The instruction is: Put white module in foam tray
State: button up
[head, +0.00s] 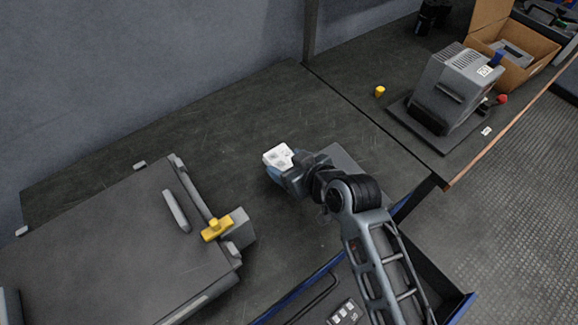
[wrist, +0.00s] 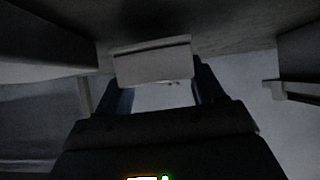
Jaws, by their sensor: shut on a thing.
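The white module (head: 277,155) is at the tip of my gripper (head: 283,168), over the dark bench top in the head view. Dark marks show on its upper face. In the wrist view the pale module (wrist: 152,64) sits between the two fingers of my gripper (wrist: 158,85), which is shut on it. I cannot tell how far it is above the bench. An open drawer (head: 458,302) with blue edges is below the bench front, partly behind my arm. A dark block with white squares (head: 345,313) shows there. I cannot make out the foam tray for certain.
A large grey case (head: 100,245) with a yellow handle (head: 217,225) lies at the left. A grey machine (head: 452,88), a cardboard box (head: 535,45) and a small yellow piece (head: 380,91) are at the right. A grey slab (head: 345,160) lies behind my arm. The bench's back middle is clear.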

jog(key=shift+f, duration=0.9)
jog(key=shift+f, duration=0.15)
jog(key=o, duration=1.1)
jog(key=shift+o, duration=0.3)
jog(key=shift+r, duration=0.2)
jog(key=b+v, duration=0.1)
jog(key=v, duration=1.1)
jog(key=shift+f, duration=0.1)
